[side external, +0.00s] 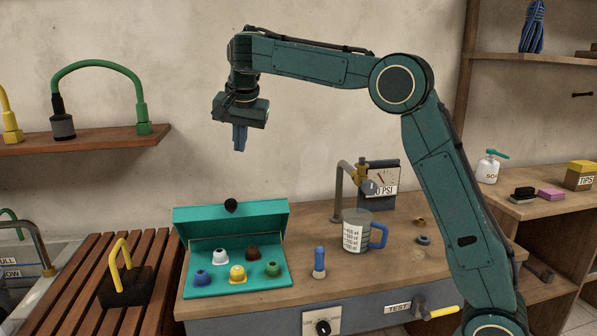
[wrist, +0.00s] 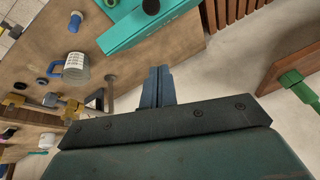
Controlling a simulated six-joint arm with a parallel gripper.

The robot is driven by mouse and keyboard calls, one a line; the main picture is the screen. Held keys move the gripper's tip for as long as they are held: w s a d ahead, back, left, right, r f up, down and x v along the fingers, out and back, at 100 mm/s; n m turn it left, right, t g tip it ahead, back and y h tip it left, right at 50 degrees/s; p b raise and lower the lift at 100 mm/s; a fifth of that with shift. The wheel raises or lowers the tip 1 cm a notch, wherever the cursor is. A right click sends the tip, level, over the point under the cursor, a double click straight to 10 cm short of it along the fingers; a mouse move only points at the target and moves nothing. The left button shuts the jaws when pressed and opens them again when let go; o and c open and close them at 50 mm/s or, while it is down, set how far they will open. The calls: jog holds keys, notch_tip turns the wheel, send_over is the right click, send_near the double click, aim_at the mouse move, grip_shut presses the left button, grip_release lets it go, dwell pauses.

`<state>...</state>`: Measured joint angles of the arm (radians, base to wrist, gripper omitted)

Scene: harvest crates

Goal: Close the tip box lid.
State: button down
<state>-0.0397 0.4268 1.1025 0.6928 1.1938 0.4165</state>
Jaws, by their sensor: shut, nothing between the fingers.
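The teal tip box (side external: 236,288) sits on the left of the wooden bench, holding several coloured tips. Its lid (side external: 200,222) stands raised along the back edge, with a black knob (side external: 231,206) at its top. In the wrist view the lid (wrist: 140,33) shows near the top, with its black knob (wrist: 151,7). My gripper (side external: 240,145) is shut and empty, pointing down in the air well above the box and lid. Its blue fingers also show in the wrist view (wrist: 157,80), apart from the box.
A measuring jug (side external: 355,232) with a blue handle stands right of the box, under a tap (side external: 347,190) beside a pressure gauge (side external: 385,183). A blue nozzle (side external: 319,262) stands between box and jug. A shelf (side external: 80,139) with hoses is at the upper left.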

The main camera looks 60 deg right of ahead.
jog(key=shift+d+f, duration=0.1)
jog(key=shift+f, duration=0.05)
send_over(235, 200)
jog(key=w+d, duration=0.2)
jog(key=d, duration=0.2)
jog(key=f, duration=0.8)
jog(key=shift+s+a+f, duration=0.1)
jog(key=shift+s+a, duration=0.05)
jog(key=shift+s, duration=0.05)
jog(key=shift+s+a+f, duration=0.1)
jog(key=shift+a+f, duration=0.4)
jog(key=shift+f, duration=0.25)
jog(key=shift+s+a+f, duration=0.25)
jog(key=shift+a+f, duration=0.15)
jog(key=shift+a, duration=0.1)
jog(key=shift+s+a+f, duration=0.2)
jog(key=shift+a+f, duration=0.15)
jog(key=shift+a, duration=0.15)
jog(key=shift+a, duration=0.1)
